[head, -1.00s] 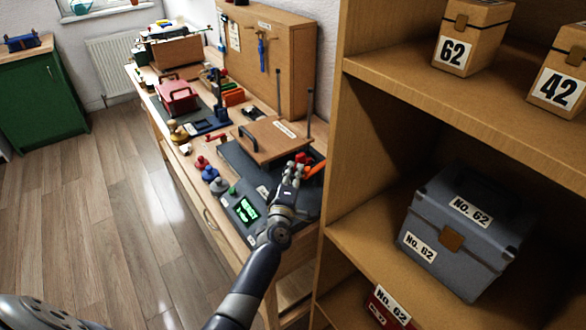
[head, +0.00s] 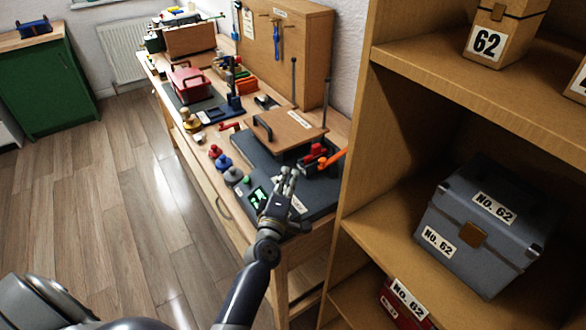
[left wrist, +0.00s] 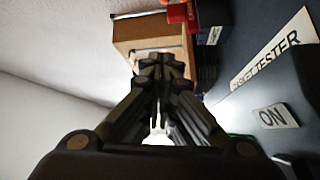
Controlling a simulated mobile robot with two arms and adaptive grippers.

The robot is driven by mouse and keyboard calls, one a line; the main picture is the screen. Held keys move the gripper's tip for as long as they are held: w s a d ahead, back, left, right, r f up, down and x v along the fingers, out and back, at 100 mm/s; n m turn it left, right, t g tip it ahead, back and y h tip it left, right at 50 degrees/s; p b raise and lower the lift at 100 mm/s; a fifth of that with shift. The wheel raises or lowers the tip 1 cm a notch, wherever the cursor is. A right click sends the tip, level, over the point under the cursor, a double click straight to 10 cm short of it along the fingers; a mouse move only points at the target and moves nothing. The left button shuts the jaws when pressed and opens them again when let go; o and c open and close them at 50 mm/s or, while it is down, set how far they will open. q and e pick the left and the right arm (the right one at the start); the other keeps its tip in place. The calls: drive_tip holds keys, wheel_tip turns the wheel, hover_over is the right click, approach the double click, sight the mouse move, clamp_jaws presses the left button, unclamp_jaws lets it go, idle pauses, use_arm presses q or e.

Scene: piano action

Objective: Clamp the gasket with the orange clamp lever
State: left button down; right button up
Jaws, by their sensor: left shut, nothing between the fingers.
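The orange clamp lever (head: 332,160) slants up to the right beside a red clamp part (head: 314,152) at the right of the dark gasket tester (head: 315,205). My left gripper (head: 289,172) is shut and empty over the tester, left of and nearer than the lever, apart from it in the picture. In the left wrist view the shut fingers (left wrist: 158,62) point away from the camera; a red part (left wrist: 178,13) shows beyond them, and the "GASKET TESTER" label (left wrist: 268,50) is at right. I cannot make out the gasket. My right gripper is not in view.
A wooden plate with a handle (head: 290,135) sits on the tester, with upright rods behind. A green display (head: 258,197) and several knobs lie at its left. A shelf (head: 390,215) with a grey case (head: 480,230) stands close at right. The floor at left is clear.

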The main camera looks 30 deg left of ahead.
use_arm(q)
drive_tip(key=shift+s, duration=0.3)
